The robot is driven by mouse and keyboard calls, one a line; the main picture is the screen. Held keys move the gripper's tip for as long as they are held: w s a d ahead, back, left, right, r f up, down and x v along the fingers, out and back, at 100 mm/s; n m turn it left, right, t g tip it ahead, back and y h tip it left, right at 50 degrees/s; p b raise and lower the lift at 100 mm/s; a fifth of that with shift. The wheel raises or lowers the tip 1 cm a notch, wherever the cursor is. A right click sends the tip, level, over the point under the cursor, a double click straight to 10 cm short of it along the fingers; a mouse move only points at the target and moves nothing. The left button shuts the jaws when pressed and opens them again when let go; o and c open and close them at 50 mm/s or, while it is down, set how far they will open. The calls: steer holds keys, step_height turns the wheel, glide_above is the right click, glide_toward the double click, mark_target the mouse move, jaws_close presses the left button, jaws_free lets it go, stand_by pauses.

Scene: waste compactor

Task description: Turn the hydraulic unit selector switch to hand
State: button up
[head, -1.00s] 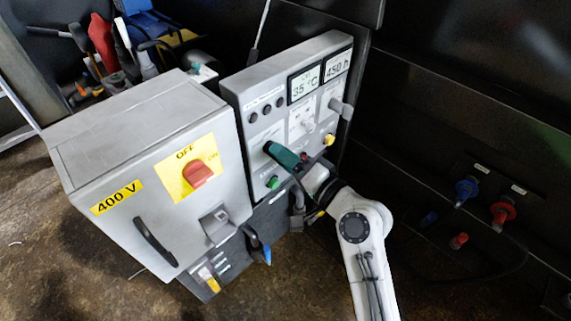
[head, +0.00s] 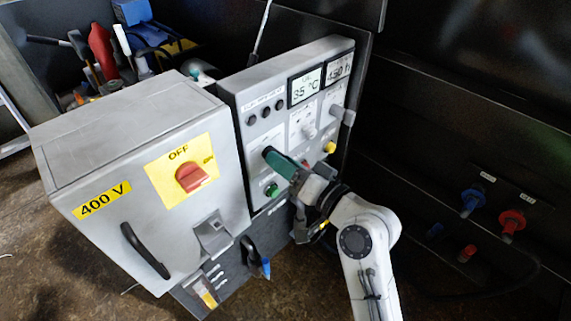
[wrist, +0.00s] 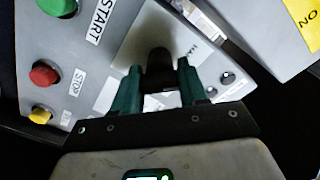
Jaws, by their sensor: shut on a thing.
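A black selector knob (wrist: 159,62) stands on a pale label plate in the wrist view. The green fingers of my gripper (wrist: 158,76) are on both sides of it and shut on it. In the head view my gripper (head: 270,154) reaches from the right to the left part of the grey control panel (head: 240,95). Its fingers cover most of the knob there. The plate's lettering is too small to read, so I cannot tell the switch's position.
A green START button (wrist: 58,5), a red STOP button (wrist: 43,74) and a yellow button (wrist: 40,114) are near the knob. The grey 400 V cabinet (head: 95,150) with a red OFF switch (head: 192,177) stands left.

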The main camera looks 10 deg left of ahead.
steer(key=shift+f, duration=0.15)
steer(key=o, duration=1.1)
steer(key=shift+c, duration=0.2)
steer(key=p+v, duration=0.2)
steer(key=v, duration=0.8)
steer(key=shift+s+d, duration=0.3)
steer(key=s+d+f+g+h, duration=0.35)
steer(key=s+d+f, duration=0.25)
steer(key=f, duration=0.2)
steer(key=s+d+f+g+h, duration=0.2)
steer(key=s+d+f+h, duration=0.35)
steer(key=f, duration=0.35)
steer(key=s+d+f+m+g+h, duration=0.1)
steer(key=s+d+f+g+h, duration=0.15)
steer(key=s+d, duration=0.45)
steer(key=s+d+f+m+g+h, duration=0.1)
steer(key=s+d+f+g+h, duration=0.15)
steer(key=s+d, duration=0.4)
step_height(320, 180, up, 30)
steer(key=s+p, duration=0.2)
steer(key=p, duration=2.7)
steer(key=shift+s+a, duration=0.35)
steer(key=shift+s, duration=0.05)
